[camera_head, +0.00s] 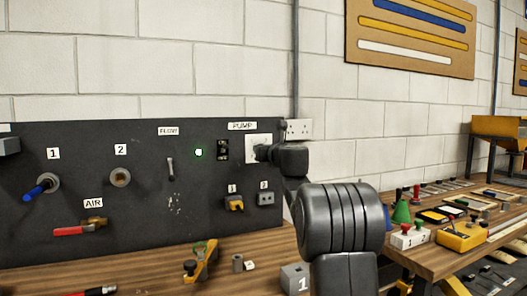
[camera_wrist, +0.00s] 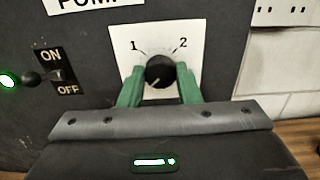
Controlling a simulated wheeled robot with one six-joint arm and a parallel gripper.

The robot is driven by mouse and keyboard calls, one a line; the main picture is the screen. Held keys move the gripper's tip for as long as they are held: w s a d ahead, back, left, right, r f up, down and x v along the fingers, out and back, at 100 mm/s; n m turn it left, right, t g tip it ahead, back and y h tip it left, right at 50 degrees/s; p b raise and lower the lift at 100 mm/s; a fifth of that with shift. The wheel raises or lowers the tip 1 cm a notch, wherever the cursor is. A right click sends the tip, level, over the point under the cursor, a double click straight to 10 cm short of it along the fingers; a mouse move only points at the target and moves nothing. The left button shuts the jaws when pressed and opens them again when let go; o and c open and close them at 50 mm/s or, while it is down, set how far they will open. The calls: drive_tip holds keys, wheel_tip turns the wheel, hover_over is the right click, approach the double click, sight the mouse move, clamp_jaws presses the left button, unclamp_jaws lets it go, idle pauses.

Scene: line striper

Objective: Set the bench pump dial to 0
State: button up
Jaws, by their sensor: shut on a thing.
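The pump dial is a round black knob (camera_wrist: 158,76) on a white plate (camera_wrist: 122,44) below the PUMP label (camera_wrist: 92,4). The marks 1 and 2 show at the plate's upper left and upper right; no 0 mark is visible, and the plate's lower part is hidden by my gripper. A pale pointer line on the knob seems to point to the lower left. My gripper (camera_wrist: 160,70) has its green fingers on both sides of the knob, shut on it. In the head view, my gripper (camera_head: 266,153) covers the knob in front of the plate (camera_head: 252,142).
An ON/OFF switch (camera_wrist: 57,75) and a lit green lamp (camera_wrist: 8,80) are left of the dial. The dark panel (camera_head: 120,180) also bears valves, a flow lever (camera_head: 170,168) and small connectors below. A wooden bench with loose parts runs underneath. A wall socket (camera_head: 299,128) is at right.

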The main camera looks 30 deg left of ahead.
drive_tip(key=shift+f, duration=0.1)
drive_tip(key=o, duration=1)
drive_tip(key=b+v, duration=0.2)
drive_tip(key=v, duration=1.1)
drive_tip(key=shift+s+d, duration=0.25)
drive_tip(key=shift+s, duration=0.05)
drive_tip(key=p+x, duration=0.2)
drive_tip(key=x, duration=1.1)
drive_tip(key=shift+w+a, duration=0.3)
drive_tip(key=shift+d, duration=0.1)
